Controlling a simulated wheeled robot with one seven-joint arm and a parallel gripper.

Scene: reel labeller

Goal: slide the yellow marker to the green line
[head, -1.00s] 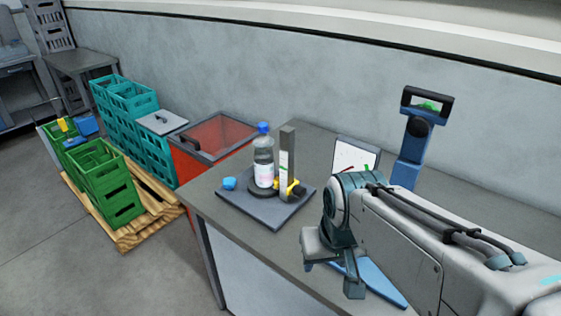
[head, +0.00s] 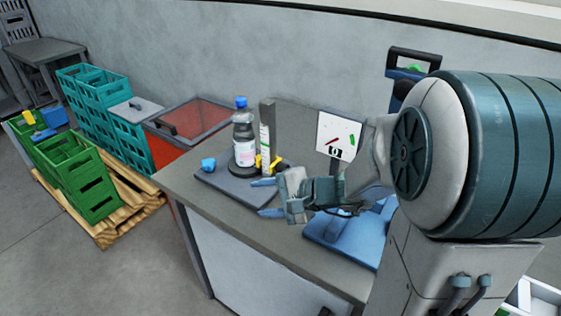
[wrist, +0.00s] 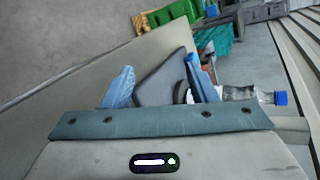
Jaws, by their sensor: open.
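The yellow marker (head: 275,164) is a small yellow piece low on the upright grey post (head: 267,115). The post carries a pale scale strip (head: 265,145) with greenish marks; I cannot make out the green line clearly. A bottle with a blue cap (head: 243,140) stands upright just left of the post, on a dark plate (head: 220,186). My gripper (head: 267,197) is open, its blue fingers pointing left over the plate's near right edge, apart from the marker. In the wrist view my open fingers (wrist: 159,64) frame part of the plate; the bottle lies at right and the marker is not seen.
A blue knob (head: 208,164) sits on the plate's left corner. A white panel (head: 338,135) with red and green marks stands right of the post. A blue base (head: 345,238) lies on the grey table (head: 240,240). Green crates (head: 85,180) and a red bin (head: 170,150) stand left.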

